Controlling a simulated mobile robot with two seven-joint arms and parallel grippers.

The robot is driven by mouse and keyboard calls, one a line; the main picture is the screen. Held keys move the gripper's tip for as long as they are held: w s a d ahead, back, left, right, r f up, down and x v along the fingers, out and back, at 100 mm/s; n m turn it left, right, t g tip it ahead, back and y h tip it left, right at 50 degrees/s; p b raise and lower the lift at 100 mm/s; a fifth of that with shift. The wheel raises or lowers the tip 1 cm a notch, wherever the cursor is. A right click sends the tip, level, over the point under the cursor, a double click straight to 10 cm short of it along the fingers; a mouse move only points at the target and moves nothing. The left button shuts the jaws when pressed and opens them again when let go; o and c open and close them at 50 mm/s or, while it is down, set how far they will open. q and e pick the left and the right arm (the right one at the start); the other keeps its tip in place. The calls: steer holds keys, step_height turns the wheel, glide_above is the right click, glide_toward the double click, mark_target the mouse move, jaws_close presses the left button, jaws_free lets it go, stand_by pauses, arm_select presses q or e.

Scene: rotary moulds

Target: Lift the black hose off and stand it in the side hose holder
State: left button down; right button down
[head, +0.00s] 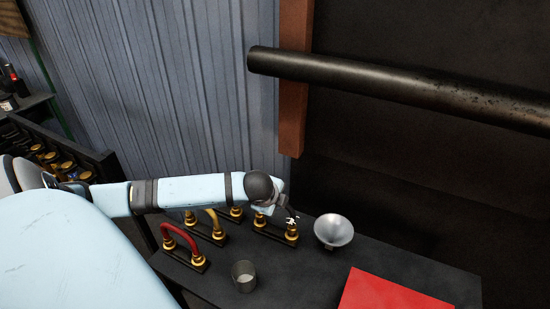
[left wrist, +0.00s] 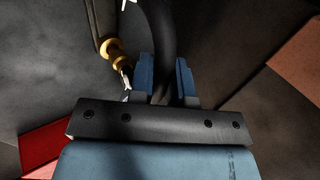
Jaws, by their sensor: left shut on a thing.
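My left arm reaches across the table in the head view. Its gripper (head: 287,212) is at a dark stand with gold fittings (head: 291,234). In the left wrist view the two blue fingers (left wrist: 164,72) are shut on the black hose (left wrist: 160,28), which curves up between them. A gold fitting (left wrist: 113,50) is just left of the fingers there. In the head view my arm hides much of the black hose, and I cannot tell whether its ends still touch the fittings. A black rack (head: 58,146) at the left holds several gold-ended pieces; I cannot tell whether it is the side hose holder.
A red hose (head: 176,230) and a yellow hose (head: 211,216) stand on gold fittings nearby. A silver funnel (head: 334,229) is just right of my gripper. A metal cup (head: 245,272) and a red sheet (head: 385,292) lie nearer. A thick dark pipe (head: 400,85) hangs above.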

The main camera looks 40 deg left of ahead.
arm_select(q)
steer(key=shift+f, duration=0.8)
steer(key=c, duration=1)
jaws_free()
steer(key=v, duration=1.4)
steer(key=s+d+f+n+t+h, duration=0.1)
steer(key=d+f+n+h, duration=0.1)
steer(key=d+f, duration=0.3)
steer(key=s+d+f+n+t+h+p, duration=0.1)
steer(key=s+d+f+n, duration=0.1)
steer(key=d+f, duration=0.3)
steer(key=s+d+f+n+t+h, duration=0.1)
steer(key=s+d+f+n+h, duration=0.1)
steer(key=d+f, duration=0.3)
steer(key=shift+d+f+n+h+p, duration=0.15)
steer(key=shift+f+n, duration=0.3)
steer(key=shift+f, duration=0.25)
steer(key=shift+d+f+n+h+p, duration=0.15)
steer(key=shift+f+n, duration=0.3)
steer(key=shift+f, duration=0.25)
steer(key=s+d+f+n, duration=0.1)
steer(key=s+d+f, duration=0.1)
steer(key=s+d+f+n+t, duration=0.1)
steer(key=s+d+f+n, duration=0.1)
steer(key=s, duration=0.1)
steer(key=shift+s+d+f+n+t, duration=0.1)
steer(key=shift+d+f+n+t, duration=0.05)
steer(key=shift+d+n+t, duration=0.2)
